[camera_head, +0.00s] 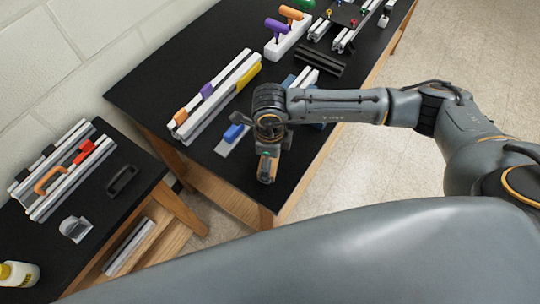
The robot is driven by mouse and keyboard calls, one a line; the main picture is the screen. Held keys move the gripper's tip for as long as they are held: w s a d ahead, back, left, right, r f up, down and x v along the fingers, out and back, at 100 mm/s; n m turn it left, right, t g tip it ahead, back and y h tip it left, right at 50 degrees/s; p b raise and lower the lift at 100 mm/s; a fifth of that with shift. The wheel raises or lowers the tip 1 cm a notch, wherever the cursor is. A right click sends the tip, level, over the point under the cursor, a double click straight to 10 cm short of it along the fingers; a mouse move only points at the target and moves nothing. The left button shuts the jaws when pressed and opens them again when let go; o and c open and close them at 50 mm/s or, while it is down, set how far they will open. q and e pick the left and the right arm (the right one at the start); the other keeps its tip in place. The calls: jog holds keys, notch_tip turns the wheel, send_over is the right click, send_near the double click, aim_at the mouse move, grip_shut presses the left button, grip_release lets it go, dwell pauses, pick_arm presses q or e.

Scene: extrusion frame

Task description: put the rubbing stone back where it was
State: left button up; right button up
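My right gripper (268,158) points down over the near end of the large black table. A small tan and grey block, which looks like the rubbing stone (270,168), shows at its fingertips, and the fingers appear closed on it. It seems to be above the black top; the gap beneath is hard to tell. The gripper hides part of the block and the tabletop behind it. My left gripper is not in view.
Left of the gripper lie a blue-handled piece (234,132) and aluminium extrusions with orange, purple and yellow pieces (213,95). A white tool holder (290,40) stands farther back. A smaller black table (95,215) is at left. The large table's near corner is bare.

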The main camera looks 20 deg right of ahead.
jog(key=shift+f, duration=0.2)
jog(key=o, duration=0.8)
jog(key=shift+r, duration=0.1)
jog(key=shift+c, duration=0.2)
jog(key=shift+r, duration=0.1)
jog(key=shift+r, duration=0.15)
notch_tip(320, 180, up, 12)
jog(key=b, duration=0.4)
